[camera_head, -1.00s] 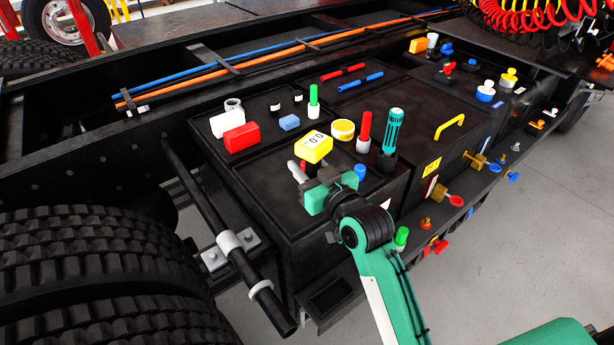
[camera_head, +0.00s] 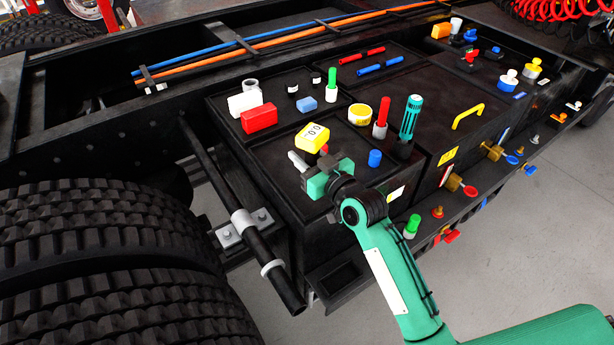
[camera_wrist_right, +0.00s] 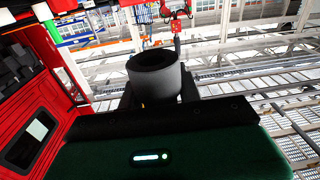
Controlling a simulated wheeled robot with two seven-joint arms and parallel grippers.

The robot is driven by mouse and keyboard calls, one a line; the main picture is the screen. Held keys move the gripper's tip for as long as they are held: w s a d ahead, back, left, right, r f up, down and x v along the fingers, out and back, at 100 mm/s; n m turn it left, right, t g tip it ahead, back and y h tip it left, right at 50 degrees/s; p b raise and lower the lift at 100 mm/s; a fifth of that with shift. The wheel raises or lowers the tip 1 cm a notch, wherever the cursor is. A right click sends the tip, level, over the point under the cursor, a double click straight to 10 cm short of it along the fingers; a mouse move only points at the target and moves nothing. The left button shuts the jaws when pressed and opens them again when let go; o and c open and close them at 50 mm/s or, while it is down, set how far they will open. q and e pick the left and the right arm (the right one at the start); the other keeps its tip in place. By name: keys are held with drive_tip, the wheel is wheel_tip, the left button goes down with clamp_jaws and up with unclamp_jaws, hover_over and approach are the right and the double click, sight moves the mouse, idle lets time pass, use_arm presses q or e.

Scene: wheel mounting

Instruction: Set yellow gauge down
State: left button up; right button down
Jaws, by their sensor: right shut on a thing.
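The yellow gauge (camera_head: 312,137), a box with a dark reading on its pale face, shows in the head view over the near left part of the black box top. My right gripper (camera_head: 322,167) is shut on it from the near side. A pale rod end (camera_head: 298,161) sticks out to the left of the jaws. Whether the gauge touches the lid is hard to tell. In the right wrist view a dark hollow cylinder (camera_wrist_right: 155,75) stands at the jaws; the yellow body is not visible there. My left gripper is not in view.
To the right are a yellow ring (camera_head: 359,114), red stick (camera_head: 381,118), teal tool (camera_head: 410,118) and blue cap (camera_head: 375,158). Bare lid (camera_head: 272,158) shows left of the gauge.

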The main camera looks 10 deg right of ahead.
wheel_tip(320, 180, down, 8)
drive_tip(key=shift+f, duration=0.15)
idle(0.3)
drive_tip(key=shift+f, duration=0.15)
drive_tip(key=c, duration=0.9)
unclamp_jaws()
drive_tip(key=shift+c, duration=0.2)
